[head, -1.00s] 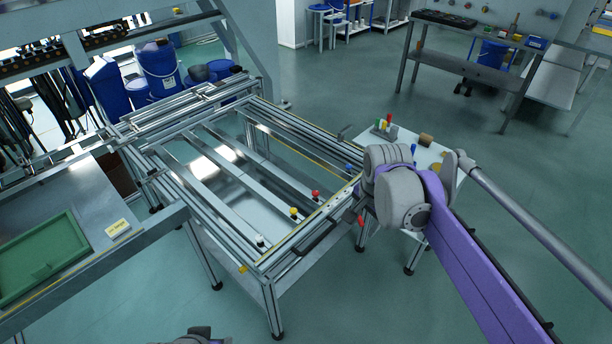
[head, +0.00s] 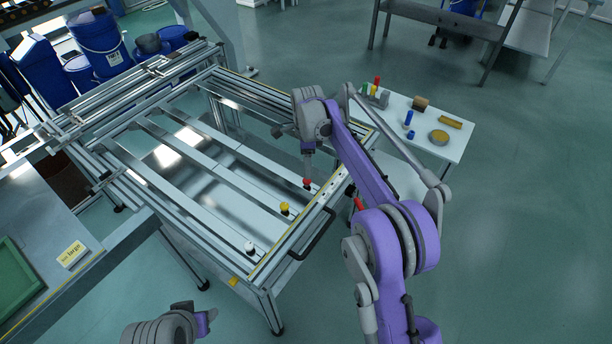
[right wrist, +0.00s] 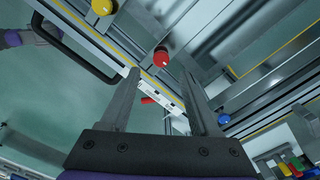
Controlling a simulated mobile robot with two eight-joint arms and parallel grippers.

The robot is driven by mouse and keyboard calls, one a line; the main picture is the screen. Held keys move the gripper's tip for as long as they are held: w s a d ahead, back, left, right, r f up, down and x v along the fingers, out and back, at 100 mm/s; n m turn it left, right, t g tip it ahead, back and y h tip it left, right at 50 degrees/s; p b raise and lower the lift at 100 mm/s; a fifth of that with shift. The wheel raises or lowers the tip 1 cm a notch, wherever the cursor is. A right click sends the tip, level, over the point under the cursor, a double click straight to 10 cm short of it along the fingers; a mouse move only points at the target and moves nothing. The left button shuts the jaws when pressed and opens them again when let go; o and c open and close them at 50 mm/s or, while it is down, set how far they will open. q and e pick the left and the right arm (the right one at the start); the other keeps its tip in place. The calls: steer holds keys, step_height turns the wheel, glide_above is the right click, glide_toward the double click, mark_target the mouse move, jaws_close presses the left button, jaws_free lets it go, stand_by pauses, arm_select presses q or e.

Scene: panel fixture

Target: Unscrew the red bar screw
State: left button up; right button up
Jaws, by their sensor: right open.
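The red bar screw (head: 307,184) stands on the right end of a bar of the panel frame (head: 262,262). My right gripper (head: 308,170) points down just above it. In the right wrist view, the gripper (right wrist: 162,70) has its two fingers apart, and the round red head (right wrist: 161,57) shows between and beyond their tips. I see no contact between fingers and screw. A yellow screw (head: 285,208) and a white screw (head: 250,247) stand on neighbouring bars.
A blue screw (right wrist: 223,119) is near the right finger in the right wrist view. A black handle (head: 316,236) and a red-ended part (head: 359,204) sit along the frame's near side. A small white table (head: 451,149) with loose parts stands behind my right arm.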

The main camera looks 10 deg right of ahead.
mark_target(307, 182)
step_height(307, 182, down, 6)
steer(key=shift+w+f+b, duration=0.1)
steer(key=shift+b, duration=0.25)
jaws_close()
